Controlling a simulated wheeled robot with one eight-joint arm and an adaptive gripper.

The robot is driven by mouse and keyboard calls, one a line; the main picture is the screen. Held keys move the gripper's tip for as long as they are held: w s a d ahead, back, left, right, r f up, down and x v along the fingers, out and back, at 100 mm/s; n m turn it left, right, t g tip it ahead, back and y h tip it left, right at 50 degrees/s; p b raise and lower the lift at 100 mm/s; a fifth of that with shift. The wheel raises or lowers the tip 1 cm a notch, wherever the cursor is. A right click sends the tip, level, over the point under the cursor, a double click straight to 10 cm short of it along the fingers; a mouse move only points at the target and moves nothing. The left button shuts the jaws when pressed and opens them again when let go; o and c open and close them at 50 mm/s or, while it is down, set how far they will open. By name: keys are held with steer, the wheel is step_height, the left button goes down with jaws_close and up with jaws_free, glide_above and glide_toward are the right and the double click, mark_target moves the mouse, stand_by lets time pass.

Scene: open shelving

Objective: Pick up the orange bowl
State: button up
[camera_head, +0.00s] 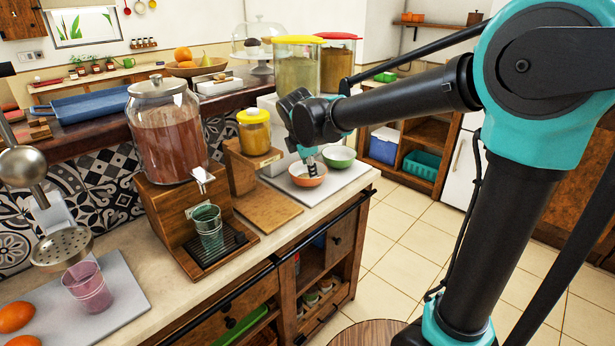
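The orange bowl (302,179) sits on a pale grey board at the right end of the counter. My gripper (311,169) points down into the bowl, with its fingertips at or just inside the bowl's far rim. Whether the fingers touch the bowl, and how far apart they are, is too small to tell. A green bowl (339,157) stands just behind and to the right of the orange bowl on the same board.
A jar with a yellow lid (254,132) on a wooden stand is left of the bowls. A large drink dispenser (167,130) stands further left, with a green glass (207,229) below its tap. The counter's front edge lies close to the board (341,182).

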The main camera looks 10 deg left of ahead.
mark_target(313, 186)
steer(key=x, duration=0.9)
steer(key=shift+d+f, duration=0.2)
steer(key=shift+d, duration=0.1)
jaws_close()
